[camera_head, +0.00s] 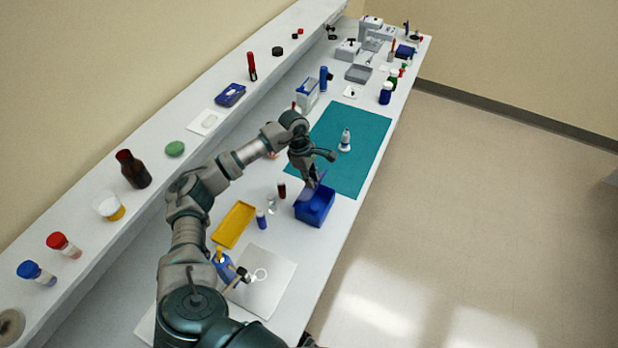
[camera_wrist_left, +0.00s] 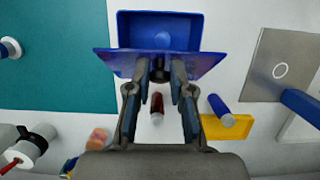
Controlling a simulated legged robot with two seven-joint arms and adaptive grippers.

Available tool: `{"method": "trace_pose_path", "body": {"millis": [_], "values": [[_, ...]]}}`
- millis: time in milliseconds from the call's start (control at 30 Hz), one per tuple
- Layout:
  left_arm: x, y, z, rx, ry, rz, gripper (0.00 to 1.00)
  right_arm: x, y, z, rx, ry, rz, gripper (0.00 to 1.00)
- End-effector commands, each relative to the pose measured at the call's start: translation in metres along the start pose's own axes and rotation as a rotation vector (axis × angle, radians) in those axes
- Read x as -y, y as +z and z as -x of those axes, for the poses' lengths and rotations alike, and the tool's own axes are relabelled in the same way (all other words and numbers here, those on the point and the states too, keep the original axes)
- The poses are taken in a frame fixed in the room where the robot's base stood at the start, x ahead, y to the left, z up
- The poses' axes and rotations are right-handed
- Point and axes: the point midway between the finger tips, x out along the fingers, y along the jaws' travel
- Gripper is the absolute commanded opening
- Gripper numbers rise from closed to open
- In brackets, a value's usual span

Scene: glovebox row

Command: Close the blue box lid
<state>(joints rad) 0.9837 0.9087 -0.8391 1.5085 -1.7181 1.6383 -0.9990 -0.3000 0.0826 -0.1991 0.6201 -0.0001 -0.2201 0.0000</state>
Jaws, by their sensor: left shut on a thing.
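The blue box (camera_head: 314,208) stands on the white bench at the near edge of the teal mat. Its lid is raised and the box is open. In the left wrist view the open blue box (camera_wrist_left: 160,22) is at the top, and its blue lid (camera_wrist_left: 205,62) crosses in front of my fingers. My left gripper (camera_head: 312,184) comes down over the box at the lid. In the left wrist view its fingertips (camera_wrist_left: 160,68) meet at the lid's edge and are shut on it. A small rounded thing shows inside the box. My right gripper is not in view.
A teal mat (camera_head: 352,150) holds a small white bottle (camera_head: 345,140). A yellow tray (camera_head: 234,224), a blue-capped vial (camera_head: 262,219) and a dark red vial (camera_head: 282,190) stand near the box. A shelf with bottles runs along the left.

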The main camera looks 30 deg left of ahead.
Motion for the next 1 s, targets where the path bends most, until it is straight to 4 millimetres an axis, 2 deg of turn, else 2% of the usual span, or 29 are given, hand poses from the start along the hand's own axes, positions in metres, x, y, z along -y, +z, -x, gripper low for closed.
{"method": "trace_pose_path", "body": {"millis": [67, 100, 200, 567, 667, 1000], "values": [[-0.002, 0.006, 0.003, 0.014, 0.01, -0.008, 0.0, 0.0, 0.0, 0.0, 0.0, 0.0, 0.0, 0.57], [-0.002, 0.006, 0.003, 0.014, 0.01, -0.008, 0.24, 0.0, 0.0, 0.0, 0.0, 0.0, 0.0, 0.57], [-0.002, 0.005, 0.003, 0.012, 0.009, -0.007, 0.46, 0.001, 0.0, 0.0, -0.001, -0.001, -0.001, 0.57], [-0.001, -0.003, 0.006, 0.009, 0.006, -0.003, 0.46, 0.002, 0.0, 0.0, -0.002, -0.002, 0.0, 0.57], [-0.002, -0.003, 0.018, 0.008, 0.007, -0.003, 0.46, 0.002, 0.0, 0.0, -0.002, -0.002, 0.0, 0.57], [-0.003, 0.002, 0.091, 0.007, 0.008, -0.004, 0.46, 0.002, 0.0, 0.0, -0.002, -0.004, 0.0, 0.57]]}}
